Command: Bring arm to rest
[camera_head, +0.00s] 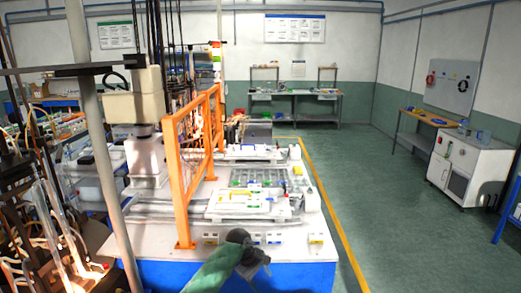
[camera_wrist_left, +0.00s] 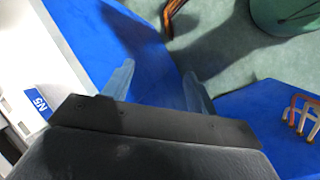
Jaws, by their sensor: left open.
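My left gripper (camera_head: 256,262) shows at the bottom middle of the head view, in front of the white-topped bench's near edge. In the left wrist view its two pale fingers (camera_wrist_left: 158,90) are spread apart with nothing between them. Below the fingers I see blue surface and green floor. My right gripper is in neither view.
The bench (camera_head: 318,247) has a white top and blue front and carries trays and fixtures (camera_head: 250,205). An orange guard frame (camera_head: 183,165) stands on its left. Machinery and tubes crowd the far left. Green floor (camera_head: 370,200) lies clear to the right, with a white cabinet (camera_head: 463,165).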

